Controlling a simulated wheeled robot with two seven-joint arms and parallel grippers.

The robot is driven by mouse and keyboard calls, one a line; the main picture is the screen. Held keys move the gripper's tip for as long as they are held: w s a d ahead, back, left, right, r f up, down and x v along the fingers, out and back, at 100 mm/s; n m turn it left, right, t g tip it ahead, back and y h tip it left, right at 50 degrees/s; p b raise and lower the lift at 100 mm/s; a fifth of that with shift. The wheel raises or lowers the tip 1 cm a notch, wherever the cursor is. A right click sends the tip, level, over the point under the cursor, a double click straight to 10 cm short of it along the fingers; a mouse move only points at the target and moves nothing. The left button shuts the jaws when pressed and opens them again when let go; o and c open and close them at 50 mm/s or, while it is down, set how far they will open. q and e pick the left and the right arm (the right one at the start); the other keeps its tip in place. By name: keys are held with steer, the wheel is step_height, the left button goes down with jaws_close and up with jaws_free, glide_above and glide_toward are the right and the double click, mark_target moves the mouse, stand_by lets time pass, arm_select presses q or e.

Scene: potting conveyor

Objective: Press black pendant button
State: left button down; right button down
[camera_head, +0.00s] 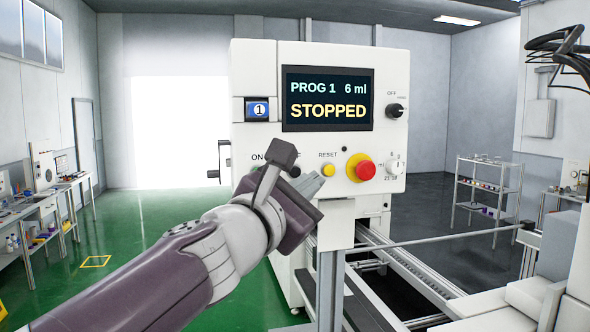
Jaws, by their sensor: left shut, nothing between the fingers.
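The white control box (255,80) faces me in the head view. Its screen (328,98) reads PROG 1, 6 ml, STOPPED. I cannot make out a black pendant button for certain. A small black dot (344,149) sits on the panel above the red mushroom button (365,170) with its yellow ring. A black knob (396,111) is under the OFF label at the upper right. A small yellow button (328,170) is under RESET. My left gripper (318,181) is shut and empty, in front of the lower panel, hiding part of the ON/OFF area. My right gripper is not in view.
A white dial (394,165) is at the panel's right edge. Conveyor rails (405,278) run below and to the right of the box. A shelf rack (488,190) stands at the right, a workbench (45,212) at the left.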

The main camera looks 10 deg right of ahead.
mark_target(295, 172)
arm_select(q)
steer(key=w+p, duration=0.1)
steer(key=w, duration=0.5)
steer(key=shift+w+p, duration=0.2)
steer(key=shift+p, duration=0.15)
steer(key=shift+w+a, duration=0.1)
steer(key=shift+w, duration=0.05)
stand_by(1.6)
steer(key=shift+w, duration=0.3)
steer(key=shift+w, duration=0.45)
stand_by(0.5)
steer(key=shift+s, duration=0.9)
steer(key=shift+s+b, duration=0.1)
steer(key=shift+b, duration=0.2)
